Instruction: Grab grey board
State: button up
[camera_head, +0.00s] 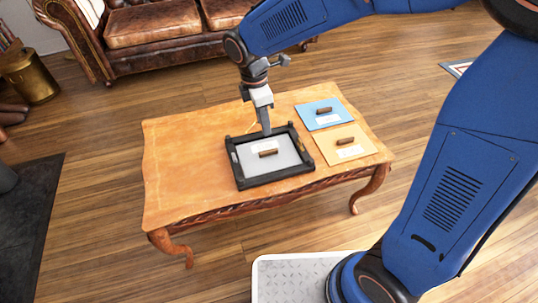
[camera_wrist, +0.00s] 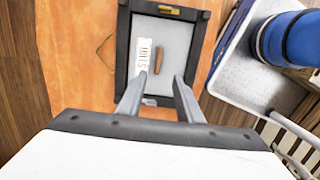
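The grey board (camera_head: 284,157) lies inside a black frame (camera_head: 242,183) on the wooden table. It has a brown handle (camera_head: 268,152) and a white label, and it also shows in the wrist view (camera_wrist: 176,50). My gripper (camera_head: 266,131) points down above the back part of the frame. In the wrist view its two fingers (camera_wrist: 156,88) are spread apart with nothing between them. The handle (camera_wrist: 158,60) shows beyond the fingertips, in line with the gap between them.
A blue board (camera_head: 312,111) and a tan board (camera_head: 334,157), each with a brown handle, lie on the table to the right of the frame. The table's left part (camera_head: 185,165) is clear. A brown leather sofa (camera_head: 150,30) stands behind.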

send_over(268, 150)
jog(key=f, duration=0.7)
jog(key=shift+s+a+f, duration=0.1)
jog(key=shift+s+a, duration=0.2)
jog(key=shift+s, duration=0.1)
jog(key=shift+w+d+f, duration=0.15)
jog(key=shift+f, duration=1.45)
jog(key=shift+w+d+f, duration=0.1)
jog(key=shift+w+f, duration=0.05)
jog(key=shift+f, duration=1.4)
grip_shut()
